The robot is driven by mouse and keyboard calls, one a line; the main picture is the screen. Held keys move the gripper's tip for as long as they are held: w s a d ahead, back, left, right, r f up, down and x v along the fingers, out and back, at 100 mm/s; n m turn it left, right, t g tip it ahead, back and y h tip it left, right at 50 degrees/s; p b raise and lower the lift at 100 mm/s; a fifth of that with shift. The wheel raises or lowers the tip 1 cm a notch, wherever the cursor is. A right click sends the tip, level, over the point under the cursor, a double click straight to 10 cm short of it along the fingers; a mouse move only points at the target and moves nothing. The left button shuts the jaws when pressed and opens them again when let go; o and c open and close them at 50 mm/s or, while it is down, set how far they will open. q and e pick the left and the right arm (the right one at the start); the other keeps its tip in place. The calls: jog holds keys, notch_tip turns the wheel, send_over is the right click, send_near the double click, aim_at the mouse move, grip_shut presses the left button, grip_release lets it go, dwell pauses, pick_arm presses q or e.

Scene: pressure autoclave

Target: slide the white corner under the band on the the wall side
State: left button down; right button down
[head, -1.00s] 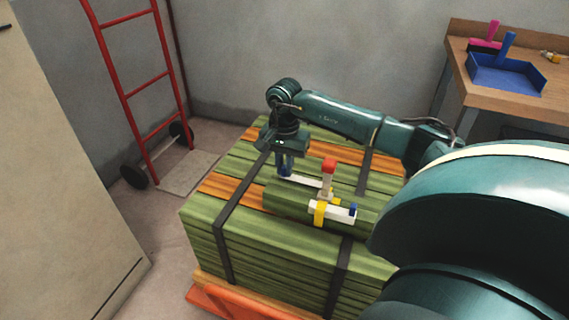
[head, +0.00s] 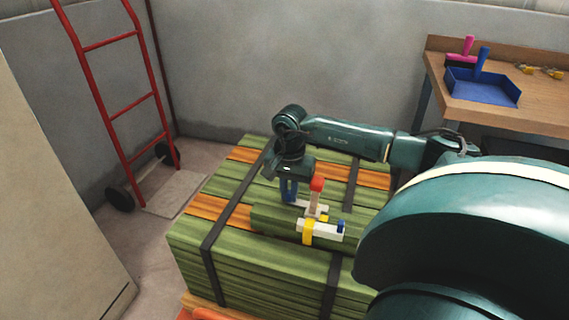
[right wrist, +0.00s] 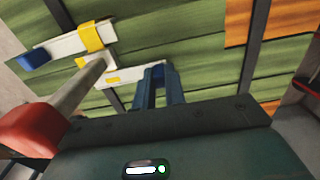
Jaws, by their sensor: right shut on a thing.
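My right gripper (head: 289,197) has blue fingers pointing down on top of a stack of green and orange boards. It is shut on the end of a white strip (head: 320,207); the strip also shows in the right wrist view (right wrist: 130,75), beside the fingers (right wrist: 157,82). A post with a red top (head: 317,186) stands by the strip's other end. Two black bands cross the stack, a left band (head: 229,222) and a right band (head: 351,185). I cannot tell whether the strip touches a band. My left gripper is out of view.
The boards (head: 195,262) rest on an orange pallet near a grey wall (head: 240,70). A red hand truck (head: 110,90) stands at the left. A wooden bench (head: 530,100) with a blue dustpan (head: 482,88) is at the right. My arm hides the stack's right side.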

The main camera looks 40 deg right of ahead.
jog(key=shift+s, duration=0.1)
jog(key=c, duration=1.4)
grip_release()
pick_arm(q)
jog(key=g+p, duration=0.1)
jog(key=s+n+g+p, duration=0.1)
jog(key=p, duration=0.1)
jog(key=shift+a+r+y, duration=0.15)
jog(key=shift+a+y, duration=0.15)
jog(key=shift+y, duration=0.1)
pick_arm(e)
notch_tip(320, 180, up, 13)
jog(key=shift+r, duration=0.1)
